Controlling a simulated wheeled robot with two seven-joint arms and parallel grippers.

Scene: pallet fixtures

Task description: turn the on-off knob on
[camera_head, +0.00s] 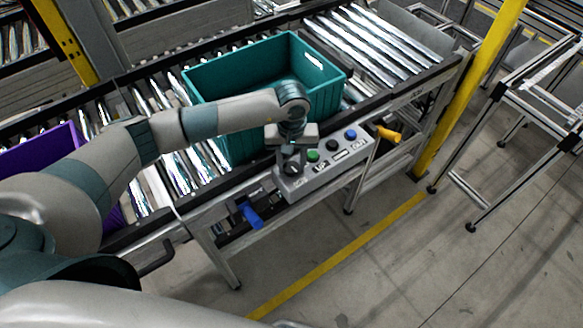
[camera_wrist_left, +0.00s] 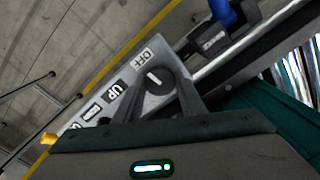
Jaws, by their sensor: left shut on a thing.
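The on-off knob (camera_wrist_left: 155,79) is round and dark, with a white line on its face running from upper left to lower right in the left wrist view. An OFF label (camera_wrist_left: 144,56) lies just above it there. The knob sits at the left end of the grey control box (camera_head: 325,171) in the head view, where the gripper largely hides it. My left gripper (camera_head: 292,161) is over that end of the box. In the left wrist view its two fingers (camera_wrist_left: 163,82) are shut on the knob from both sides. My right gripper is out of view.
Green (camera_head: 313,156), black (camera_head: 333,145) and blue (camera_head: 351,135) buttons sit along the box. A teal crate (camera_head: 222,83) stands on the roller conveyor behind it. Blue (camera_head: 251,216) and yellow (camera_head: 388,134) handles stick out nearby. The floor in front is clear.

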